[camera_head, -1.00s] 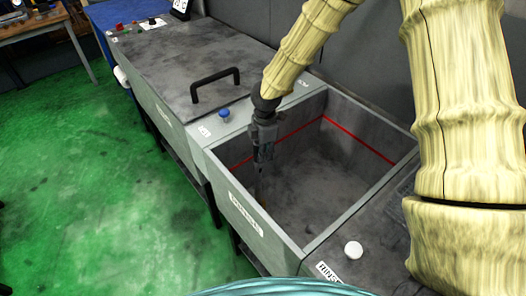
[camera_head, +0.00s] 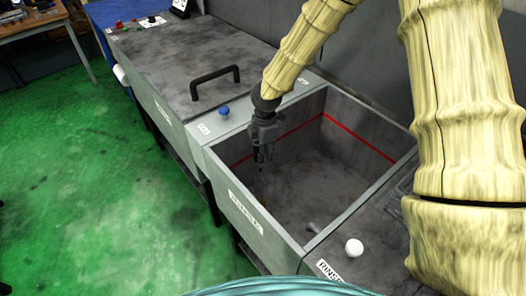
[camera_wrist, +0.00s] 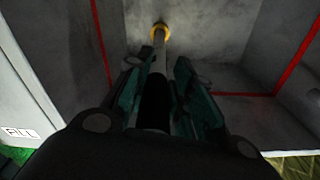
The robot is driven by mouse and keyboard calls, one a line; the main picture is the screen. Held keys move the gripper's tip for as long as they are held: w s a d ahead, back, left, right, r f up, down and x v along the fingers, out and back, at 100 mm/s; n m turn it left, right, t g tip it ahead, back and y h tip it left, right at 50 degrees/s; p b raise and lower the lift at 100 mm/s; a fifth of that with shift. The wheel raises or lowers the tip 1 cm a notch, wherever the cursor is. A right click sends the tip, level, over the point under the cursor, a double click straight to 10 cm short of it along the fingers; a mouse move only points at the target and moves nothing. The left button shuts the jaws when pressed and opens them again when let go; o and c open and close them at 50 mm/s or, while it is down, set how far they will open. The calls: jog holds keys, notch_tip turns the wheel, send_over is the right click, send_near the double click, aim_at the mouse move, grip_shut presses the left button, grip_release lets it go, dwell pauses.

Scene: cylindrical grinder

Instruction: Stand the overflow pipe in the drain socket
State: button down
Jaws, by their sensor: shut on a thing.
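My gripper (camera_head: 262,152) points down inside the open rinse tank (camera_head: 262,222), near its left wall. In the wrist view my gripper (camera_wrist: 158,85) is shut on the overflow pipe (camera_wrist: 159,52), a slim pipe with a grey far part and a dark near part between the fingers. A yellow ring (camera_wrist: 160,31) shows around the far end of the pipe. I cannot tell whether this ring is the drain socket or part of the pipe, nor whether the pipe is seated. In the head view the pipe is barely visible below the fingers.
A red line (camera_head: 358,138) runs around the tank's inner walls. A small grey stub (camera_head: 313,228) shows by the front wall. A lidded unit with a black handle (camera_head: 215,80) and a blue knob (camera_head: 224,111) stand to the left, a white knob (camera_head: 354,247) at front right.

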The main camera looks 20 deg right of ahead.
jog(key=shift+f+b, duration=0.6)
jog(key=shift+f, duration=0.45)
dwell(0.8)
jog(key=c, duration=0.7)
grip_release()
jog(key=shift+r, duration=0.15)
notch_tip(320, 180, up, 10)
jog(key=p, duration=0.6)
jog(key=shift+p, duration=0.3)
dwell(0.6)
dwell(0.5)
